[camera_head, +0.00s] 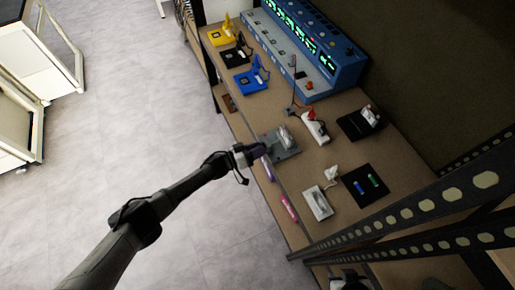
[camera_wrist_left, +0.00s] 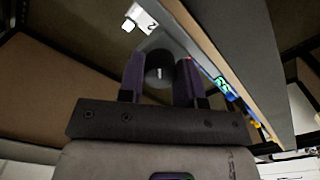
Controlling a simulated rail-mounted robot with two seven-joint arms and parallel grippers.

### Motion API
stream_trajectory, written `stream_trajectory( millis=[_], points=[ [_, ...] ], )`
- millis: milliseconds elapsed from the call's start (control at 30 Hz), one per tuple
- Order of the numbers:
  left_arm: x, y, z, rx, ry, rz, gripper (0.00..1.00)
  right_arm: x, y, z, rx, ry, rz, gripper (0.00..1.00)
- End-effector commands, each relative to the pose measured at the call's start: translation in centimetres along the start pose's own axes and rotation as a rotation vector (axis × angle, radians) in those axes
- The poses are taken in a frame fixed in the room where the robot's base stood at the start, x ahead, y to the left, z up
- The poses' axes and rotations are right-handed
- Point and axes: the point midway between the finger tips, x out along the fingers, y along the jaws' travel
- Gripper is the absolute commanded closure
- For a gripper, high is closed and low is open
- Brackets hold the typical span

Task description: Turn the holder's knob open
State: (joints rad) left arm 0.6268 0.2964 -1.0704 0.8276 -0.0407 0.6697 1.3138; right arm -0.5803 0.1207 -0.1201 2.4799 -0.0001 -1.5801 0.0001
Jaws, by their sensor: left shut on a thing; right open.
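The grey holder (camera_head: 289,141) sits near the front edge of the bench, with a pale metallic piece on top. My left gripper (camera_head: 261,151) comes in from the left and reaches the holder's front side. In the left wrist view its two purple fingers (camera_wrist_left: 161,78) are shut on a dark round knob (camera_wrist_left: 160,62) with a small light mark. The knob projects from a grey body (camera_wrist_left: 195,45), which fits the holder. In the head view the gripper hides the knob. My right gripper is not clearly visible.
A blue control console (camera_head: 325,60) stands behind. Yellow (camera_head: 221,37), black (camera_head: 235,57) and blue (camera_head: 250,79) stands are at the far end. A white-red device (camera_head: 314,127), a black tray (camera_head: 364,187) and a white unit (camera_head: 317,203) are nearby. Pink (camera_head: 289,208) and purple (camera_head: 267,169) items lie along the edge.

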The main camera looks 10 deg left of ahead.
Motion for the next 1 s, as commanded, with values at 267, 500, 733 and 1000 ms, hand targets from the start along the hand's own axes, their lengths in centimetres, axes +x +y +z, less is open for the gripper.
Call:
stream_trajectory(
  millis=[267, 500, 733, 1000],
  points=[
    [0.0, 0.0, 0.1, -0.262, -0.002, -0.002, 0.91, 0.1, -0.2, 0.0, 0.005, 0.001, -0.004, 0.57],
    [-0.1, -0.1, 0.1, -0.490, -0.002, -0.003, 0.91, 0.3, -0.2, 0.1, 0.005, 0.001, -0.004, 0.57],
    [0.0, 0.0, 0.1, -0.708, -0.002, -0.002, 0.91, 0.6, -0.1, 0.2, 0.002, 0.000, -0.002, 0.57],
    [-0.1, 0.0, 0.1, -0.965, -0.002, -0.003, 0.91, 1.1, 0.1, 0.4, -0.005, -0.001, 0.004, 0.57]
  ],
)
